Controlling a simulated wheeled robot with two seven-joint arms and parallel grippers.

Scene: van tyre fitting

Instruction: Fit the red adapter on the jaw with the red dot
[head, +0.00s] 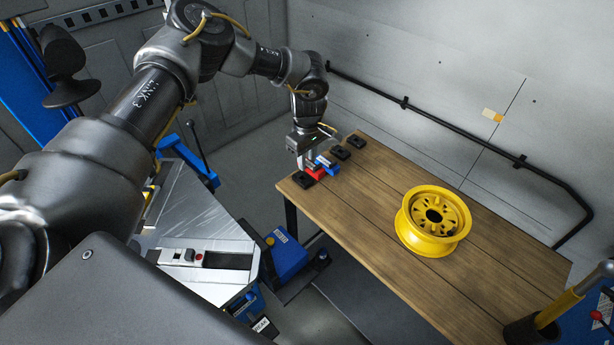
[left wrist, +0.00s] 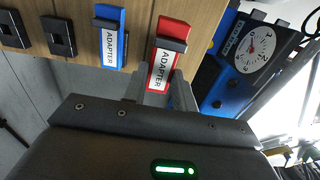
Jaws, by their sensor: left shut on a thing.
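The red adapter (head: 316,173) is at the near left corner of the wooden table, by a black holder block. In the left wrist view the red adapter (left wrist: 172,28) shows its white label between my fingers. My left gripper (head: 305,163) points down over it and is shut on it; the left wrist view shows the fingertips (left wrist: 168,88) at its label end. Whether it is clear of its holder, I cannot tell. The jaw with the red dot (head: 184,256) lies on the grey turntable of the tyre changer, at lower left. My right gripper is not in view.
A blue adapter (head: 326,161) sits close beside the red one. Two black blocks (head: 340,152) stand beyond it. A yellow wheel rim (head: 433,220) lies on the table (head: 390,262). A blue unit with a dial (left wrist: 254,50) shows in the left wrist view.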

